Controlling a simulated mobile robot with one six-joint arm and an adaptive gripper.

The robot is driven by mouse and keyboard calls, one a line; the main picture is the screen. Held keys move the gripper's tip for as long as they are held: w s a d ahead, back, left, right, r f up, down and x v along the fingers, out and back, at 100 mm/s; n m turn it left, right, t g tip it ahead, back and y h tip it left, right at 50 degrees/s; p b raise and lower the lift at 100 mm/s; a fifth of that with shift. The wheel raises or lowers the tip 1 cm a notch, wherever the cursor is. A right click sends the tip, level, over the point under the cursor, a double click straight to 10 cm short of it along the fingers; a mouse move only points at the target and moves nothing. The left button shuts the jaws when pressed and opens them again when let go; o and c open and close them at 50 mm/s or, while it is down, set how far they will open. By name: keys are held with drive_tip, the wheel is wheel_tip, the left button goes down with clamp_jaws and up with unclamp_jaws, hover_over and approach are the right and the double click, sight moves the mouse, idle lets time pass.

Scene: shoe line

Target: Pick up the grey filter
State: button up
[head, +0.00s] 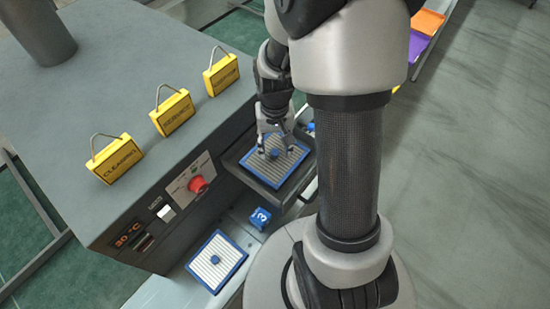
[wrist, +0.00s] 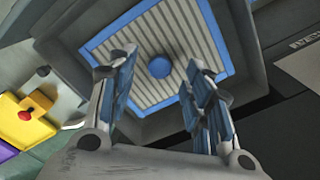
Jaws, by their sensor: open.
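A striped grey filter (head: 289,163) with a blue frame and a round blue knob lies in the dark open drawer tray of the machine. In the wrist view the filter (wrist: 190,35) fills the upper middle, its knob just beyond my fingertips. My gripper (head: 273,146) is above this filter, pointing down, fingers apart. In the wrist view my open gripper (wrist: 158,78) has nothing between its fingers. A second, paler filter (head: 232,262) with a blue frame and knob lies on the ledge at the front. Whether my fingers touch the knob is hard to tell.
The drawer's raised rim (wrist: 262,90) surrounds the grey filter. Yellow tags (head: 173,113) stand on the machine top. A red button (head: 198,184) is on its front panel.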

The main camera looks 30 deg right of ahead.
drive_tip(key=shift+f, duration=0.95)
clamp_jaws()
